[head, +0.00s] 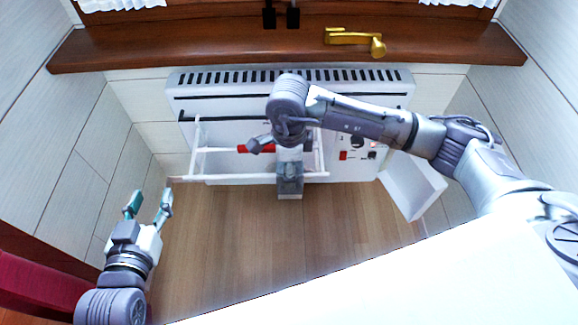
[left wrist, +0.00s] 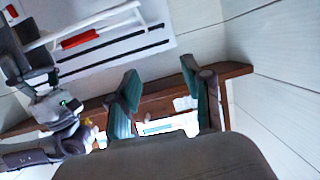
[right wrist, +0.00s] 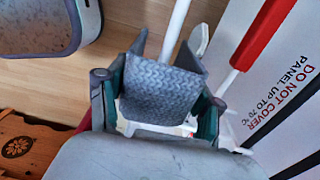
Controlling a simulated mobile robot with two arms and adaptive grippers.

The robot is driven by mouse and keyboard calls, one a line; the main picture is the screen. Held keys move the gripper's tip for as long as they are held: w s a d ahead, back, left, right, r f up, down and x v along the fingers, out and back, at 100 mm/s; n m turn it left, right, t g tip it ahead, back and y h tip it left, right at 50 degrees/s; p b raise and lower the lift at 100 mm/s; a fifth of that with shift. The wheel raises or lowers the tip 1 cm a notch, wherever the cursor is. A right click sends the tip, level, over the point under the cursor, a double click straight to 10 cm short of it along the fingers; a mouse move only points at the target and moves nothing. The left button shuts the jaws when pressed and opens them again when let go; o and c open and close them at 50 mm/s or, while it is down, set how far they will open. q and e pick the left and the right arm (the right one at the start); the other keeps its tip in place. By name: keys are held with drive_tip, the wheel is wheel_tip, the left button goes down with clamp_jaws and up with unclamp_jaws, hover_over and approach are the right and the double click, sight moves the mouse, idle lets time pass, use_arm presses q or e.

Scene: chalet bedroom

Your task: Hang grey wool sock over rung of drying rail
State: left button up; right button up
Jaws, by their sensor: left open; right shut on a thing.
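The white drying rail (head: 200,150) stands out from the front of the wall heater. The grey wool sock (head: 289,178) is at its front rung (head: 240,178), near the right end. My right gripper (head: 290,148) is above the rail. In the right wrist view the patterned sock (right wrist: 160,92) is between the fingers of my right gripper (right wrist: 160,105), shut on it. A white rung (right wrist: 178,25) runs behind or under the sock; whether the sock drapes over both sides is hidden. My left gripper (head: 150,203) is open and empty, left of the rail; its fingers (left wrist: 163,92) are apart.
A wooden sill (head: 200,48) with a brass handle (head: 355,38) lies above. The wooden floor (head: 220,240) is clear.

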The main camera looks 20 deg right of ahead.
drive_tip(key=shift+f+b, duration=0.3)
drive_tip(key=shift+f, duration=0.15)
drive_tip(key=shift+f+b, duration=0.3)
drive_tip(key=shift+f, duration=0.1)
drive_tip(key=shift+f+b, duration=0.35)
drive_tip(key=shift+f, duration=0.05)
use_arm(q)
wheel_tip(320, 180, up, 11)
drive_tip(key=d+t+h, duration=0.1)
drive_tip(key=t+h, duration=0.1)
drive_tip(key=t, duration=0.5)
drive_tip(key=shift+w+d+f+h+b, duration=0.15)
drive_tip(key=shift+d+h+b, duration=0.15)
drive_tip(key=shift+d+h, duration=0.1)
use_arm(e)
drive_tip(key=shift+f, duration=0.35)
drive_tip(key=o, duration=1.2)
wheel_tip(320, 180, up, 12)
use_arm(q)
drive_tip(key=shift+f, duration=0.1)
